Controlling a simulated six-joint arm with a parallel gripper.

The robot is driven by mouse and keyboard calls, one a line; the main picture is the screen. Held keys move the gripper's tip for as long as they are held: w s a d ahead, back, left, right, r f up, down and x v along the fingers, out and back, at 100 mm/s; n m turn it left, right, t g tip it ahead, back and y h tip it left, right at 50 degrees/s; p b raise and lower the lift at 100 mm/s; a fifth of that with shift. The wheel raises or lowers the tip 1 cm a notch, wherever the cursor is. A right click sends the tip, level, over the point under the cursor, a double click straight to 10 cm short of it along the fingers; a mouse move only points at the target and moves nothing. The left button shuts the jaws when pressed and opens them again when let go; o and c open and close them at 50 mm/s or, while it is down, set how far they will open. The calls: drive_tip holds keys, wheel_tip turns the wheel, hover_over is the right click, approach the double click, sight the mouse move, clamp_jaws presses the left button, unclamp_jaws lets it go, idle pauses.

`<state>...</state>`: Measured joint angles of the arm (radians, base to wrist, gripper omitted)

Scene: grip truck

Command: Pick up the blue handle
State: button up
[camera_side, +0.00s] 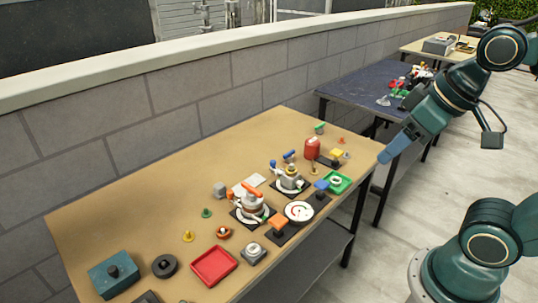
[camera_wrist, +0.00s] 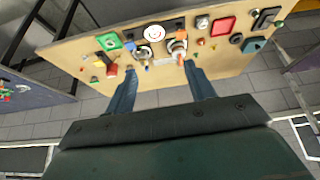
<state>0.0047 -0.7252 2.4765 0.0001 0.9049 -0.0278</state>
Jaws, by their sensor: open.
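A blue handle (camera_side: 289,155) shows in the side view on or just behind a small metal valve-like fixture (camera_side: 290,180) near the middle of the tan table. A second blue piece (camera_side: 273,165) is just left of it; I cannot tell whether the two belong together. In the wrist view the fixture (camera_wrist: 143,51) is beyond the fingers, and the blue handle is too small to make out surely. My gripper (camera_side: 384,156) is right of the table and above its edge level, apart from everything. In the wrist view my gripper (camera_wrist: 160,68) has its two blue fingers wide apart and empty.
A similar fixture with an orange handle (camera_side: 252,189) stands next to it. A red canister (camera_side: 312,148), green tray (camera_side: 338,183), white dial (camera_side: 299,212) and red tray (camera_side: 213,265) are around. A block wall (camera_side: 150,125) runs behind the table.

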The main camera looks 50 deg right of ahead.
drive_tip(key=w+d+r+n+g, duration=0.1)
drive_tip(key=w+r+n, duration=0.1)
drive_tip(key=w, duration=0.4)
drive_tip(key=w+d+r+n+g, duration=0.1)
drive_tip(key=w+d+r+n, duration=0.15)
drive_tip(key=w, duration=0.35)
drive_tip(key=n+g, duration=0.4)
drive_tip(key=n, duration=0.9)
hover_over(288, 153)
wheel_tip(288, 153, down, 22)
drive_tip(key=shift+a, duration=0.15)
drive_tip(key=shift+f, duration=4.2)
drive_tip(key=shift+f, duration=0.15)
drive_tip(key=shift+f, duration=2.45)
